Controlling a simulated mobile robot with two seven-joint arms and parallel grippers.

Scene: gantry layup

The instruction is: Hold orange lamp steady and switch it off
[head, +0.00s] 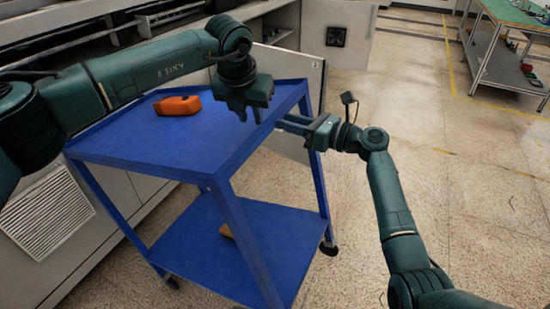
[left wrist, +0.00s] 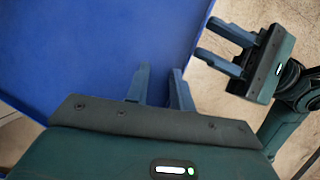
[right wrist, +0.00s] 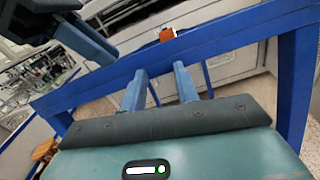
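The orange lamp (head: 178,105) lies on the blue cart's top (head: 150,142), toward its far left side. A small orange part of it shows beyond the cart's edge in the right wrist view (right wrist: 167,34). A small pale spot shows on its left end; I cannot tell whether it is lit. My left gripper (head: 246,114) is open and empty, pointing down over the cart's right part, to the right of the lamp. My right gripper (head: 280,126) is open and empty at the cart's right edge, also visible in the left wrist view (left wrist: 212,42). Neither gripper touches the lamp.
An orange-brown object (head: 227,231) is on the cart's lower shelf (head: 205,262), partly hidden by a cart leg. Grey machine cabinets stand behind and left of the cart. A green-topped table (head: 515,14) is at the far right.

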